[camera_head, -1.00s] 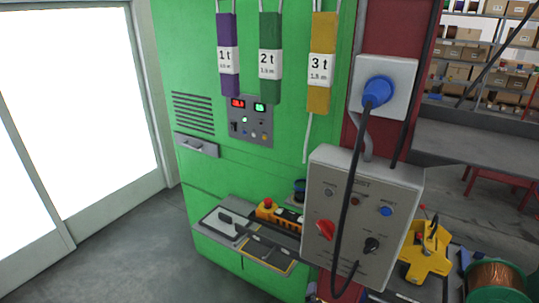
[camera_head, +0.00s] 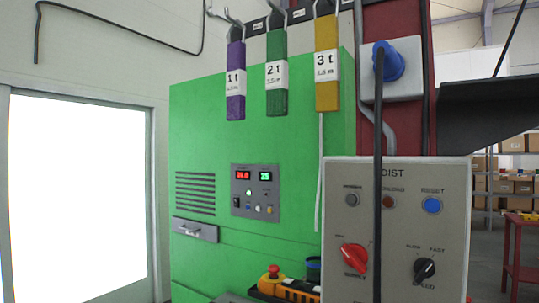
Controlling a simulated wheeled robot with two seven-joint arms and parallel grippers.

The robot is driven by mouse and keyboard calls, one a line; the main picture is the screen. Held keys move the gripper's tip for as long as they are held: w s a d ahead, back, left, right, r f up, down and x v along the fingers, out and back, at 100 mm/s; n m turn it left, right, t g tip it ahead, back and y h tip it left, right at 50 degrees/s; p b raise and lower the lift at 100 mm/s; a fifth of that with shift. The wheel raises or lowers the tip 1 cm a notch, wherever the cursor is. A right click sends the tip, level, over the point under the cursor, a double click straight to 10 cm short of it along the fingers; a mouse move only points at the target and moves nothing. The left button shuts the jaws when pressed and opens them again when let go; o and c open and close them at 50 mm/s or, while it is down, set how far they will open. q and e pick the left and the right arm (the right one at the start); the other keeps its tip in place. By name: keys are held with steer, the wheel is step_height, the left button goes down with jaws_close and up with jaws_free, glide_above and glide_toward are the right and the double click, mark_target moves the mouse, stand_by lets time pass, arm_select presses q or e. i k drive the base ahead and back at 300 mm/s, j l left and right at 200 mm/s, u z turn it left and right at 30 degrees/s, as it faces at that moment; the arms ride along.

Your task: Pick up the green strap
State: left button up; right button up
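The green strap (camera_head: 276,98) hangs folded from a hook on the rail at the top middle, with a white "2 t" label on it. A purple strap (camera_head: 235,106) labelled "1 t" hangs to its left. A yellow strap (camera_head: 327,92) labelled "3 t" hangs to its right. All three hang in front of the top of the green cabinet. Neither of my grippers shows in the head view.
The green cabinet (camera_head: 268,158) carries a small display panel (camera_head: 254,191) and a handle. A grey hoist control box (camera_head: 396,262) stands at the right front, with a black cable (camera_head: 377,150) hanging before it. A yellow pendant (camera_head: 285,287) lies low in the middle.

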mark_target(277, 64)
steer(key=i+j+z, duration=0.35)
steer(key=j+z, duration=0.2)
steer(key=j, duration=0.15)
steer(key=i+j+z, duration=0.1)
steer(key=j+z, duration=0.15)
steer(key=j, duration=0.15)
